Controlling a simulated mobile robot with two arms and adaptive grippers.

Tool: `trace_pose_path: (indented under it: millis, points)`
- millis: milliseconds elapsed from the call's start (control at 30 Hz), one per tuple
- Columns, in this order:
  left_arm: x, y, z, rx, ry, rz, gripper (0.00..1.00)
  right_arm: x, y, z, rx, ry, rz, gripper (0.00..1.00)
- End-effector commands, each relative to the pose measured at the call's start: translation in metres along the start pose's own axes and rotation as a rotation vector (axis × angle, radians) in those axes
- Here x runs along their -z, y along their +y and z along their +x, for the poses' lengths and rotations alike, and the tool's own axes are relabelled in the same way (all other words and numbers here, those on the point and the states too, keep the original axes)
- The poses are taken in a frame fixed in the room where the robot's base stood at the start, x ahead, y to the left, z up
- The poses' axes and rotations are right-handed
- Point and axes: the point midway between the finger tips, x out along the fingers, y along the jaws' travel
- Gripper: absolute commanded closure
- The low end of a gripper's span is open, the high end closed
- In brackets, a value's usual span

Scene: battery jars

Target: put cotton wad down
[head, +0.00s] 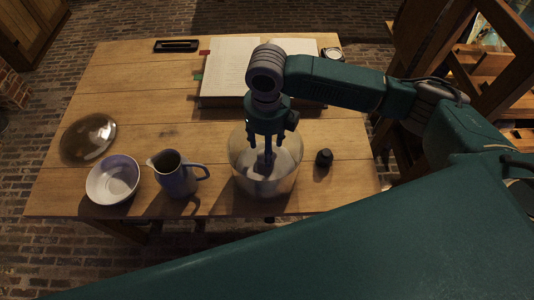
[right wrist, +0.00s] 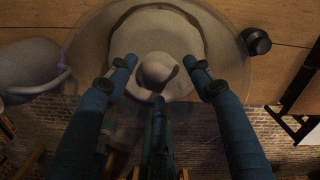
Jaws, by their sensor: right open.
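My right gripper (head: 264,166) points down inside the round glass jar (head: 291,172) near the front edge of the table. In the right wrist view, the jar's wide rim (right wrist: 228,62) surrounds my fingers, which are spread open. A pale, rounded lump that looks like the cotton wad (right wrist: 156,72) lies between and below the fingertips, inside the jar. I cannot tell whether any finger touches it. In the head view, the gripper and the glass partly hide the wad. My left gripper is not in view.
A grey jug (head: 176,178) and a pale bowl (head: 113,180) stand left of the jar, with a glass dome (head: 88,139) behind the bowl. A small black bottle (head: 324,158) stands close right. An open book (head: 228,68) lies behind. The table's left middle is clear.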

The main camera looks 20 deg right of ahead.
Motion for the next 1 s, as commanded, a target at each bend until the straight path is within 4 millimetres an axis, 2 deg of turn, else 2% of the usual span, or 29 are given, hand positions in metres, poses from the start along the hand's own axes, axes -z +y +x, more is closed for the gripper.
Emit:
trace_pose_path:
  millis: [67, 200, 400, 1000]
  points:
    - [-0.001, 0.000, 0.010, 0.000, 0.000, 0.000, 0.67, -0.001, -0.002, -0.015, 0.002, -0.005, -0.002, 0.48]
    - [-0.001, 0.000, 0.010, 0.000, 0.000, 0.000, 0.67, -0.001, -0.002, -0.045, 0.001, -0.002, -0.001, 0.48]
    - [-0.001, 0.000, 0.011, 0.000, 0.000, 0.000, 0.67, 0.000, -0.002, -0.068, 0.001, -0.001, 0.001, 0.48]
    - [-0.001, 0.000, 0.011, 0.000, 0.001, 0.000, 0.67, 0.000, -0.001, -0.073, 0.001, 0.002, 0.000, 0.48]
